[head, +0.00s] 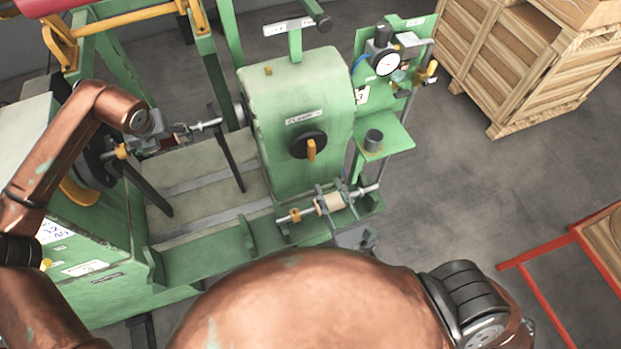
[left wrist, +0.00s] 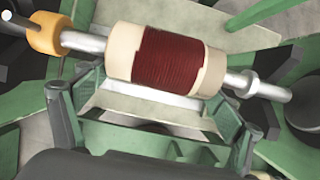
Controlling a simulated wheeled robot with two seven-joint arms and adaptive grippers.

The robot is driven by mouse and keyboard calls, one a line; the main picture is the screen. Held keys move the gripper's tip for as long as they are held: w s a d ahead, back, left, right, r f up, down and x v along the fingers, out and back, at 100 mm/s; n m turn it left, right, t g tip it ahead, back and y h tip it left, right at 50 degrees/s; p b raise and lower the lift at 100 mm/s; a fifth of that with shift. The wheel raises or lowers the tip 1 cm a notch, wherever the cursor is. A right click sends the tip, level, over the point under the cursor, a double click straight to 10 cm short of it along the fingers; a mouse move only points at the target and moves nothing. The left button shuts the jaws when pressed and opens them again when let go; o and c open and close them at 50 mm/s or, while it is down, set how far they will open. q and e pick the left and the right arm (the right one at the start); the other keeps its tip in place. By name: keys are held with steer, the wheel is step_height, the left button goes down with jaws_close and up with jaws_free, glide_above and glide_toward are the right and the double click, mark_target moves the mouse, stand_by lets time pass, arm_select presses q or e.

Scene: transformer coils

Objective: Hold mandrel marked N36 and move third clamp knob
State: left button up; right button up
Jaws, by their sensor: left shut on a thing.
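A mandrel wound with dark red wire (left wrist: 172,62) lies across the left wrist view, with pale ends, a steel shaft and an orange collar (left wrist: 50,34). My left gripper (head: 172,138) is at this mandrel on the left of the green machine and is shut on it; its fingers show in the left wrist view (left wrist: 150,112). No N36 mark is readable. A round black clamp knob (head: 308,146) with an orange handle sits on the green housing under a "CLAMP" label, its handle pointing down. My right arm crosses the bottom of the head view; its gripper cannot be made out.
Another mandrel (head: 330,203) with a pale, bare-looking body rests on the front ledge. A green panel with a gauge (head: 387,63) stands right of the housing. A wooden crate (head: 520,60) and a red frame (head: 540,258) stand right. The grey floor between them is clear.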

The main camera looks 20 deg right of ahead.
arm_select(q)
steer(key=shift+r, duration=0.1)
arm_select(e)
steer(key=shift+s, duration=0.2)
arm_select(q)
steer(key=o, duration=1.7)
steer(key=shift+o, duration=0.2)
steer(key=v, duration=1.2)
steer(key=shift+d, duration=0.1)
arm_select(e)
steer(key=shift+s, duration=0.1)
